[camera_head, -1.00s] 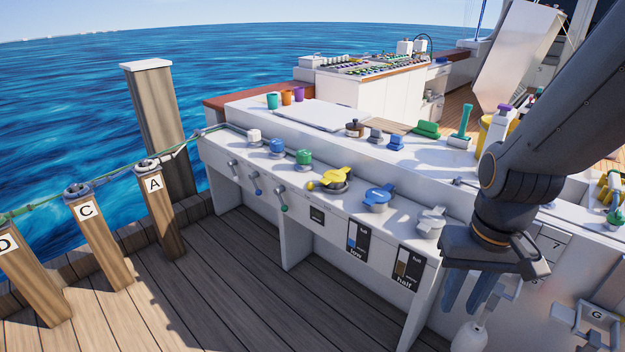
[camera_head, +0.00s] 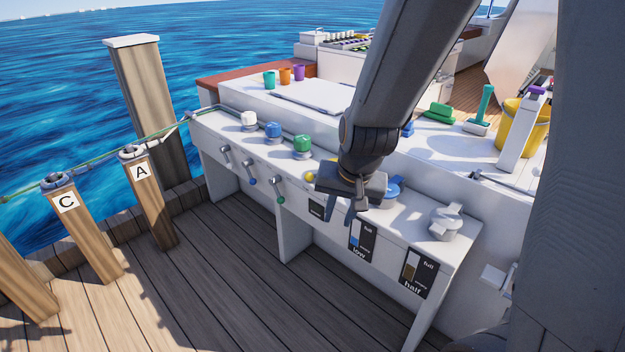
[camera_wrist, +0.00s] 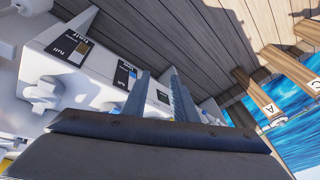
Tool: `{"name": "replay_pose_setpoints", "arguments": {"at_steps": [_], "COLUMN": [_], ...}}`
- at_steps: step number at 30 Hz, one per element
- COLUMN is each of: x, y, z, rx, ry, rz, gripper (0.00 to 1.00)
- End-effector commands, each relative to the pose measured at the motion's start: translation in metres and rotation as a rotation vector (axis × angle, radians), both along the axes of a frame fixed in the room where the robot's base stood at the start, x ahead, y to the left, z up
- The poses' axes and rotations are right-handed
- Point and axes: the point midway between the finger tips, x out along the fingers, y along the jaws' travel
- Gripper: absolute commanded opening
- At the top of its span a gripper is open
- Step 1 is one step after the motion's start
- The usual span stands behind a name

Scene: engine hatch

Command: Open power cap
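A row of caps lies along the white counter. A white cap (camera_head: 249,119), a blue one (camera_head: 273,130) and a green one (camera_head: 302,144) are at the left. A blue winged cap (camera_head: 394,189) and a grey-white winged cap (camera_head: 445,221) are at the right. I cannot read which is the power cap. My gripper (camera_head: 355,212) points down in front of the counter's middle, hiding the place of the yellow winged cap. Its two fingers are apart and empty in the wrist view (camera_wrist: 160,88). Contact with any cap cannot be told.
Small levers (camera_head: 250,181) and a yellow knob (camera_head: 309,177) line the counter front. Gauge panels reading low (camera_head: 361,240) and half (camera_head: 417,274) are below the caps. A yellow bucket (camera_head: 522,124) stands behind. The wooden deck (camera_head: 230,290) in front is clear.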

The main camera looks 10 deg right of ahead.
Motion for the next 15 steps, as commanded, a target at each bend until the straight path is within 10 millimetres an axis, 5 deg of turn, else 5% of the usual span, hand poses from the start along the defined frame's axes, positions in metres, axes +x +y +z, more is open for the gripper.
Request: {"name": "replay_pose_setpoints", "arguments": {"at_steps": [1, 6, 12, 15], "x": [0.038, 0.152, 0.247, 0.274], "y": [0.01, 0.026, 0.024, 0.018], "z": [-0.026, -0.065, -0.102, -0.117], "rx": [0.036, 0.184, 0.378, 0.476], "ry": [-0.074, -0.362, -0.719, -0.901], "rz": [-0.094, -0.457, -0.843, -0.996], "gripper": [0.26, 0.26, 0.26, 0.26]}}
